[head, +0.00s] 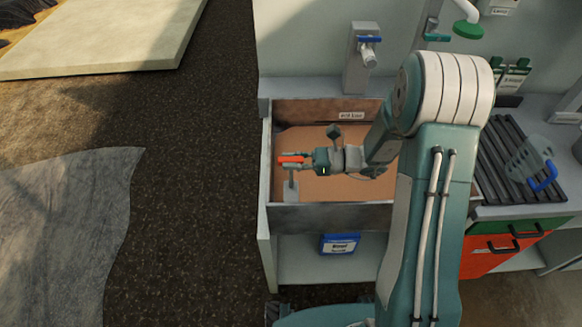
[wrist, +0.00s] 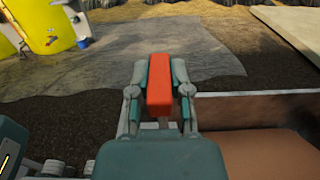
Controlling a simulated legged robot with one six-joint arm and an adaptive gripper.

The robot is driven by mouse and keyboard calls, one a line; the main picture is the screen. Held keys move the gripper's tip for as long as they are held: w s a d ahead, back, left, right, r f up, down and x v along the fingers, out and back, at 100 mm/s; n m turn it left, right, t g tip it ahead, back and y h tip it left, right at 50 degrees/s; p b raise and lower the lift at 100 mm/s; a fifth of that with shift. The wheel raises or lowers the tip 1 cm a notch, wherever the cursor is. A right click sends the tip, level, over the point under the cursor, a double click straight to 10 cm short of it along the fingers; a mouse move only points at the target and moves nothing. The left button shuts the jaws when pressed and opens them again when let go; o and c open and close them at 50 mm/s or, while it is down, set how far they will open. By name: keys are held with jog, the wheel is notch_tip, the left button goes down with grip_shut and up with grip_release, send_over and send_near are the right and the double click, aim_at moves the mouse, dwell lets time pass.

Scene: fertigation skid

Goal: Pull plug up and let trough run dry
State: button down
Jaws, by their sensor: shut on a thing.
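The trough (head: 330,215) is a grey-walled basin with brownish-orange liquid or floor inside; I cannot tell its depth. The plug's orange handle (head: 291,159) shows at the trough's left side, with a pale stem and flat plate (head: 291,192) below it. My gripper (head: 296,160) reaches in from the right and is shut on the orange handle. In the wrist view the orange handle (wrist: 159,85) sits between both fingers, upright in the picture. The trough wall (wrist: 255,110) shows to its right. The plug's lower end and the drain are not clearly visible.
A tap with a blue lever (head: 368,40) stands behind the trough. A slatted drainer (head: 510,160) with a blue-handled tool (head: 543,177) lies to the right. A blue labelled box (head: 340,244) sits below.

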jog(key=shift+w+r, duration=0.1)
jog(key=shift+r, duration=0.5)
jog(key=c, duration=0.6)
grip_release()
jog(key=shift+o, duration=0.2)
jog(key=d, duration=1.2)
jog(key=shift+a+f, duration=0.1)
